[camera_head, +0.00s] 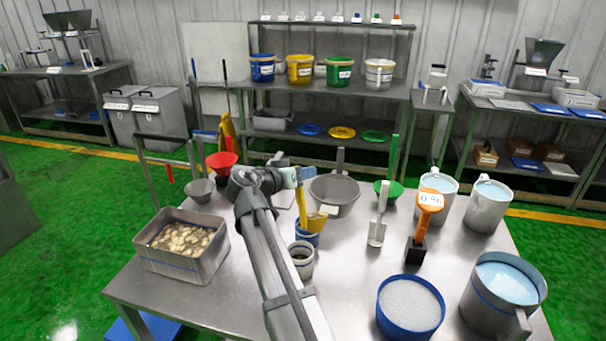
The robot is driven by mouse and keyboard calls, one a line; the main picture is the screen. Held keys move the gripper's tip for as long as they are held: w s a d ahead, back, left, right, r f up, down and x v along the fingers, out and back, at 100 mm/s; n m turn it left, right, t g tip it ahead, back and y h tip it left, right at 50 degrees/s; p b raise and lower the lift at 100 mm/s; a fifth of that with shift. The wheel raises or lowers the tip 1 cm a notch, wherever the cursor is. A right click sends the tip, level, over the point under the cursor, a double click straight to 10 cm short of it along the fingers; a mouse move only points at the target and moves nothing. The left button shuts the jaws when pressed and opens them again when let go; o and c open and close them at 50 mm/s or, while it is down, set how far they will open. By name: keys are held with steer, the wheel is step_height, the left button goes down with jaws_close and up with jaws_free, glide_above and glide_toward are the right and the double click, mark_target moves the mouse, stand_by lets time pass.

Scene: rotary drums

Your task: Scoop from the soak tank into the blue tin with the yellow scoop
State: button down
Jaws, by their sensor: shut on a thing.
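The soak tank (150,262) is a rectangular metal tank at the left of the steel table, holding pale, rounded pieces in dark liquid. My gripper (299,180) is above the middle of the table, shut on the upright handle of the yellow scoop (303,205). The scoop's yellow bowl (317,221) is low, at the mouth of a small blue tin (308,239). I cannot tell whether the bowl is inside the tin or just above it, nor what either contains. My arm partly hides the area left of the tin.
A small pale tin (302,262) stands just in front of the blue tin. A grey bowl (335,193) is behind it. A white scoop (378,228) and an orange-headed tool (428,212) stand to the right. A large blue tub (411,329) and metal jugs (488,212) fill the right side.

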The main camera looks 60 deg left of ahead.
steer(key=shift+w+a+f+n+g+h, duration=0.2)
steer(key=shift+a+n, duration=0.1)
steer(key=shift+a, duration=0.25)
steer(key=shift+w+a+f+n+g+h, duration=0.1)
steer(key=shift+a+f+n+g+h, duration=0.15)
steer(key=shift+a, duration=0.25)
stand_by(1.0)
steer(key=shift+r, duration=0.1)
steer(key=s+d+m+t+y, duration=0.2)
steer(key=d+m, duration=0.3)
steer(key=d, duration=0.3)
steer(key=shift+d+t+y, duration=0.15)
steer(key=shift+t+y, duration=0.3)
steer(key=shift+t, duration=0.2)
steer(key=shift+s, duration=0.2)
